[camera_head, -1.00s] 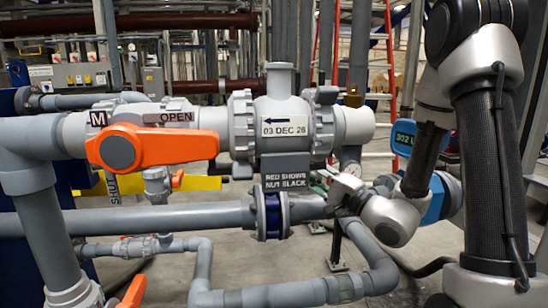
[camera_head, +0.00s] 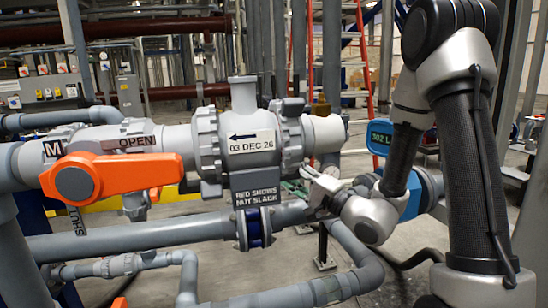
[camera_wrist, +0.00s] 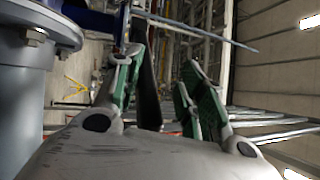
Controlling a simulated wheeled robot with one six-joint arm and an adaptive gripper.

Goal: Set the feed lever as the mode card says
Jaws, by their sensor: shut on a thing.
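An orange lever (camera_head: 112,176) sits on the grey pipe valve at the left in the head view. It lies flat along the pipe and points right, below the OPEN label (camera_head: 137,143). An M label (camera_head: 53,149) is left of it, and a partly hidden SHUT label (camera_head: 75,220) runs downward below. No mode card can be made out. My gripper (camera_head: 308,186) is right of the lever, well apart from it, beside the union fitting. In the wrist view my gripper (camera_wrist: 160,90) shows green pads, with a dark narrow thing (camera_wrist: 149,90) between the fingers. I cannot tell what it is.
A lower pipe (camera_head: 140,236) with a blue-ringed flange (camera_head: 254,228) runs beneath. A red ladder (camera_head: 362,60) stands behind.

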